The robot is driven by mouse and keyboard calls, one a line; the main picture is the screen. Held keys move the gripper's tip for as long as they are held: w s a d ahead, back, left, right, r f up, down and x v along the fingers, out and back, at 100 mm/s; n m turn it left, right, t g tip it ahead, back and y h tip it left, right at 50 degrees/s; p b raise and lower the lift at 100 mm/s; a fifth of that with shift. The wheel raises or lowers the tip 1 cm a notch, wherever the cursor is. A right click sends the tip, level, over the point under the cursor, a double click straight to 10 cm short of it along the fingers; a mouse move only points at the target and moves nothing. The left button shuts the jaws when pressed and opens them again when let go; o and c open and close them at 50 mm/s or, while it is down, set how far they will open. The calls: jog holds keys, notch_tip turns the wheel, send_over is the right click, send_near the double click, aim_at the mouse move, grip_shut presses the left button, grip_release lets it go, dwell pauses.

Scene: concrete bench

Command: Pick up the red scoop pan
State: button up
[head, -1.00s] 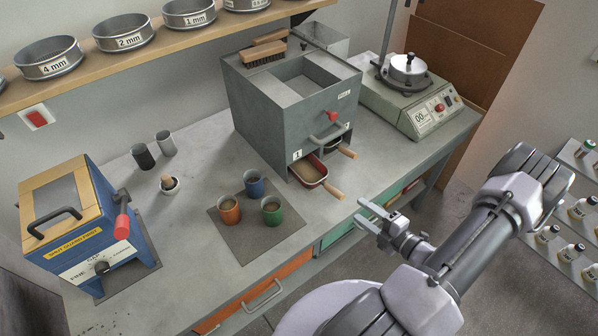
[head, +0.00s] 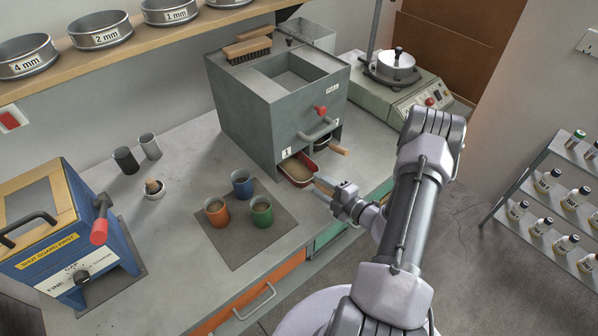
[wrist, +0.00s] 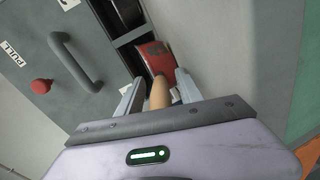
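The red scoop pan (head: 299,179) sits in slot 1 at the foot of the grey splitter box (head: 240,118), with brown material in it. Its red end also shows in the wrist view (wrist: 154,57). Its wooden handle (wrist: 160,94) points out toward my gripper (head: 324,187). In the head view my gripper hides part of the handle.
A second pan's wooden handle (head: 339,150) sticks out of slot 2. The box has a grey bar handle (wrist: 75,62) and a red knob (wrist: 41,86) above the slots. Orange, blue and green cups (head: 262,210) stand on a dark mat to the left.

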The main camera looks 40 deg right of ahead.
grip_shut()
dwell(1.2)
